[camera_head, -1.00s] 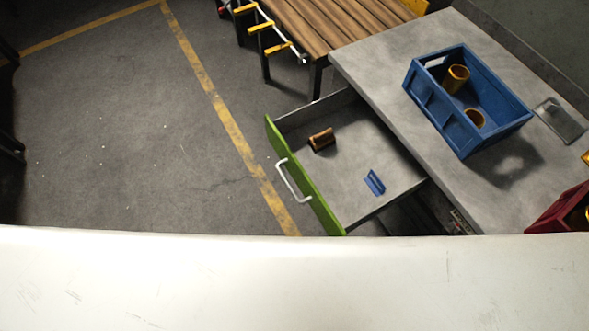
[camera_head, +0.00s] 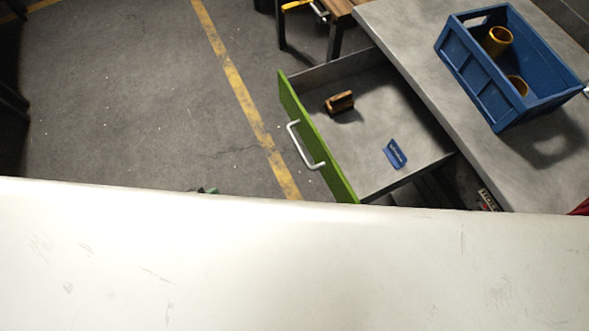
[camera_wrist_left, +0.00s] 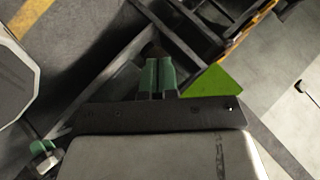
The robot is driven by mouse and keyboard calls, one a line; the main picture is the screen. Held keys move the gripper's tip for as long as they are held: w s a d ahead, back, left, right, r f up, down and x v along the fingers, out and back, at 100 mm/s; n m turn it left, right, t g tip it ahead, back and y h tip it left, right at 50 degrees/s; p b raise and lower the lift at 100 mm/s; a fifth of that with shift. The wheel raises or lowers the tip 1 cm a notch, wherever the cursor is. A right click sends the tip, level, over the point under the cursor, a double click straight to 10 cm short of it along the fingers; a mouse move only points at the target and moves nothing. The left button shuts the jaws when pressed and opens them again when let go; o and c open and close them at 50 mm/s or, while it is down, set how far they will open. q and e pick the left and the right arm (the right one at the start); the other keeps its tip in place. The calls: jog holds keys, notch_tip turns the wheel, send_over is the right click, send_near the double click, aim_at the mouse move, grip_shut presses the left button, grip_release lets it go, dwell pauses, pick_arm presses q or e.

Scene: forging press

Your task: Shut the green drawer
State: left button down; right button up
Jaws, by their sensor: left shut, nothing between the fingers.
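The green drawer (camera_head: 318,140) is pulled well out from under the grey worktop in the head view. Its green front has a white bar handle (camera_head: 304,147) facing left. A brown wooden object (camera_head: 340,102) and a small blue object (camera_head: 395,153) lie inside. My left gripper (camera_head: 208,190) shows only as a small green tip left of the drawer front, apart from it, mostly hidden by my white body. In the left wrist view its green fingers (camera_wrist_left: 158,76) are together and empty. A green piece (camera_wrist_left: 215,88) beside them may be part of the drawer front; I cannot tell.
A blue crate (camera_head: 480,75) holding yellow-orange cups stands on the grey worktop (camera_head: 420,60). A wooden-topped table (camera_head: 342,12) stands behind the drawer. The floor (camera_head: 130,100) left of the drawer is open, crossed by a yellow line (camera_head: 235,90).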

pick_arm(q)
jog(key=s+d+r+m+g+h+b, duration=0.1)
jog(key=d+r+m+g+h+b, duration=0.1)
jog(key=d+r+m+h+b, duration=0.75)
jog(key=w+d+r+m+p, duration=0.1)
jog(key=w+d+m+p, duration=0.1)
jog(key=d, duration=0.5)
jog(key=w+d+r+m+p, duration=0.1)
jog(key=w+d+m+p, duration=0.1)
jog(key=d, duration=0.5)
jog(key=w+m+h, duration=0.1)
jog(key=w, duration=0.1)
jog(key=shift+w+r+m+p, duration=0.3)
jog(key=shift+r+m, duration=0.05)
jog(key=shift+r, duration=0.05)
pick_arm(e)
notch_tip(320, 180, down, 7)
pick_arm(q)
jog(key=shift+d, duration=0.1)
